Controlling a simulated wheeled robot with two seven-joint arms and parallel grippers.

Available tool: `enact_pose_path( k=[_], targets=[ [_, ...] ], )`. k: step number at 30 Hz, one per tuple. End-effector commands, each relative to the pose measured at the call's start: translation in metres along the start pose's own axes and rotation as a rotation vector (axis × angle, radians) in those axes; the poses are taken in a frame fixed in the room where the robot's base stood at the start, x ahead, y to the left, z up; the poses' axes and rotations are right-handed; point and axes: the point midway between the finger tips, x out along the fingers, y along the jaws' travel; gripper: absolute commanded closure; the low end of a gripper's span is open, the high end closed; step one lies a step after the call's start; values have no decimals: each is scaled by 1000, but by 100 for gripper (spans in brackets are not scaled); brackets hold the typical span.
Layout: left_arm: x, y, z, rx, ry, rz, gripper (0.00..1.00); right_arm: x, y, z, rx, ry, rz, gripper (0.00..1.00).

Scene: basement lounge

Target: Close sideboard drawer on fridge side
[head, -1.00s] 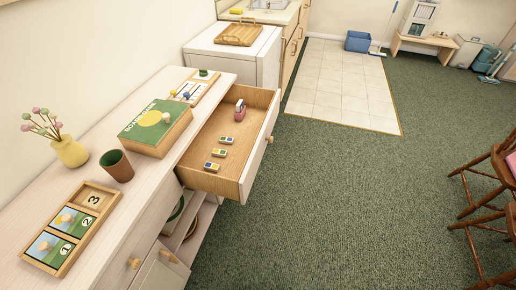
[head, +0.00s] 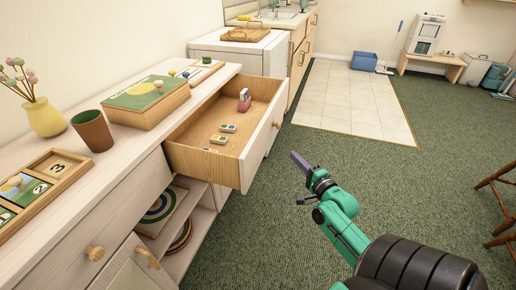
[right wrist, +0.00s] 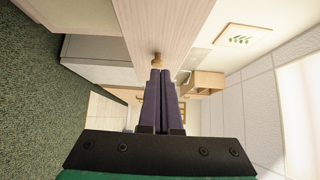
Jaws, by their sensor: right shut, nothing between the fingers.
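The sideboard drawer (head: 212,155) at the far end of the sideboard (head: 140,160), beside the white fridge (head: 235,47), is pulled out. A round wooden knob (head: 276,125) sits on its pale front. My right gripper (head: 298,162), with purple fingers, is shut and empty in front of the drawer, to its right and apart from it. In the right wrist view, the shut fingers (right wrist: 160,74) point at a knob (right wrist: 157,61) on a pale wood panel (right wrist: 165,25). My left gripper is not in view.
A red item (head: 244,100) and small coloured blocks (head: 228,128) lie inside the drawer. A green box (head: 147,97), brown cup (head: 92,130) and yellow vase (head: 45,117) stand on top. The carpet (head: 430,190) right of the drawer is clear; wooden chairs (head: 497,195) stand at the right edge.

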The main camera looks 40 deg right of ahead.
Motion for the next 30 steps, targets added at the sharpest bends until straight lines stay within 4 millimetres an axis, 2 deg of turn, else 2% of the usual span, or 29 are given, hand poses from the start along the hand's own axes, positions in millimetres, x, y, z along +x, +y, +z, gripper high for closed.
enact_pose_path(
  k=[12,15,21,30],
  targets=[
    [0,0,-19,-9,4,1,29,90,0,0,-4,0,-1,100],
    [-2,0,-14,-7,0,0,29,102,-1,15,1,0,0,100],
    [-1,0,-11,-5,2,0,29,114,0,28,-4,1,3,100],
    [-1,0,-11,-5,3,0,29,115,1,29,-5,0,3,100]
  ],
)
